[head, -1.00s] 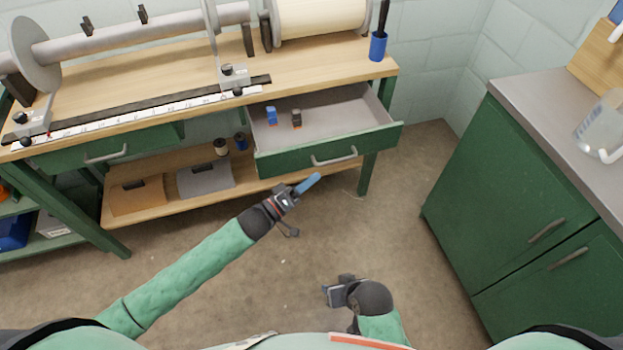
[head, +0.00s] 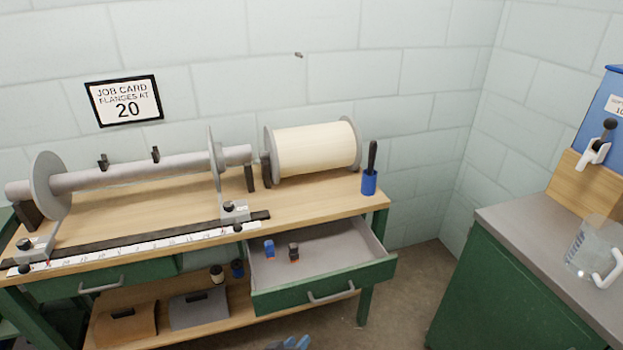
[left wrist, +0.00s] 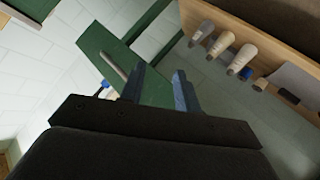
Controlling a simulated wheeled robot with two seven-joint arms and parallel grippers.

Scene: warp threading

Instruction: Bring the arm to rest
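My left gripper shows only as blue fingertips (head: 288,343) at the bottom edge of the head view, below the open drawer. In the left wrist view its two blue-grey fingers (left wrist: 160,92) stand apart with nothing between them. The green drawer front (left wrist: 125,65) appears beyond them. My right gripper is out of view, and most of my left arm is hidden below the picture.
The green drawer (head: 325,287) is pulled out, holding a blue item (head: 269,248) and a dark item (head: 293,252). The bench carries a roller with flanges (head: 140,173), a cream spool (head: 316,150) and a blue cup (head: 369,182). A cabinet (head: 500,285) stands right.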

